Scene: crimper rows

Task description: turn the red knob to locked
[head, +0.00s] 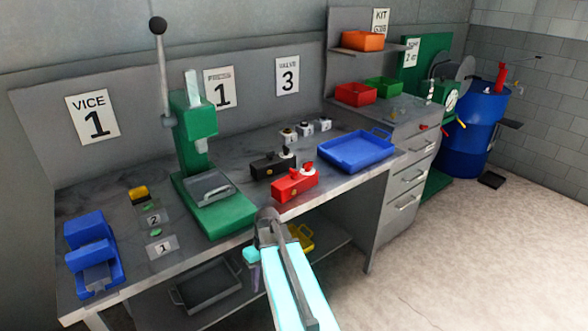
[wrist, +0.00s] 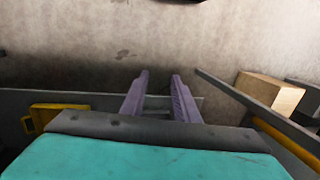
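A red block (head: 295,184) sits near the front edge of the grey bench in the head view. A small red knob (head: 308,168) shows on its top right, beside a pale round part. The knob's exact setting is too small to read. My gripper (wrist: 160,74) shows in the wrist view with two purple fingers apart and nothing between them. The red block and knob are not in the wrist view.
A black block (head: 272,166) stands just behind left of the red block. A blue tray (head: 356,151) is to its right, and a green press (head: 200,150) to its left. A blue vice (head: 92,255) is far left. Open floor (head: 470,240) lies front right.

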